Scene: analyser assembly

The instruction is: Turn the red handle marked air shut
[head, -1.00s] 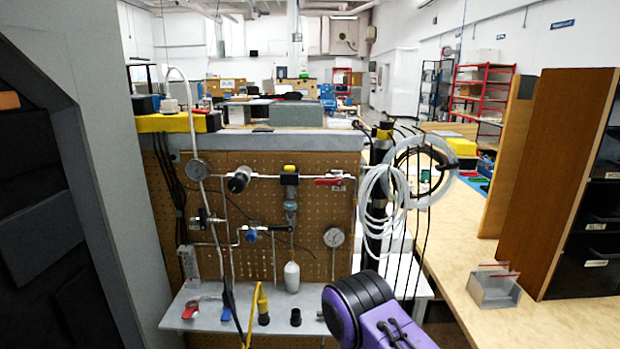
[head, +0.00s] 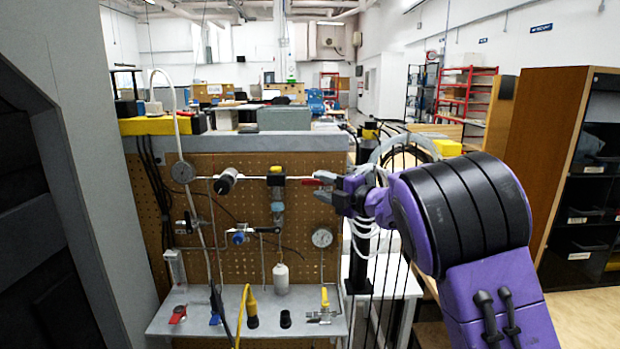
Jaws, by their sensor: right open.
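A red handle (head: 312,182) sits on the right end of the upper pipe run on the pegboard (head: 240,262). It lies level along the pipe. My right gripper (head: 321,187) is open, with its fingertips at the right part of the handle. The fingers hide that part and any label there. I cannot tell whether they touch the handle. My left gripper is not in view. A loose red-handled part (head: 178,314) lies on the shelf at the lower left.
Gauges (head: 183,172) (head: 322,237), a blue-handled valve (head: 239,237) and a white bottle (head: 281,278) are on the board. The grey shelf (head: 185,333) below holds several fittings. White hose coils and black cables hang at the board's right, behind my wrist.

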